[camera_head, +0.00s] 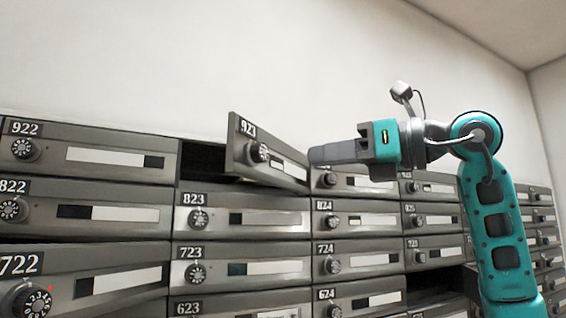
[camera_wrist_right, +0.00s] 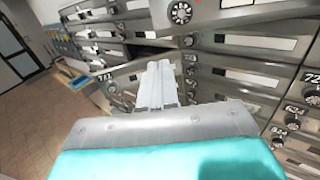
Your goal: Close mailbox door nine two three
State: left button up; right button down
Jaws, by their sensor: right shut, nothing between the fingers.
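Mailbox door 923 (camera_head: 240,152) stands open in the top row in the head view. Its left edge is swung out from the wall, and a dark opening (camera_head: 203,162) shows to its left. The door bears a dial and a white label strip. My right gripper (camera_head: 312,154) is shut and empty, close to the right part of the door's front. I cannot tell if its fingertips touch the door. The shut fingers also show in the right wrist view (camera_wrist_right: 158,80), pointing toward the mailbox wall. My left gripper is not in view.
Mailbox 922 (camera_head: 85,153) is to the left and 823 (camera_head: 240,222) is below, both shut. Mailbox 824 (camera_head: 358,220) is at lower right. A dark gap (camera_head: 440,280) shows low near my right arm. Bare wall (camera_head: 200,60) lies above.

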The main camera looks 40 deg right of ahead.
aim_at(236, 167)
jog(key=p+x, duration=0.2)
jog(key=x, duration=1.1)
jog(key=shift+w+a, duration=0.15)
jog(key=shift+w, duration=0.05)
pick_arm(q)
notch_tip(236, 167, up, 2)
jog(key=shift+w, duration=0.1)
pick_arm(e)
jog(key=shift+a, duration=0.1)
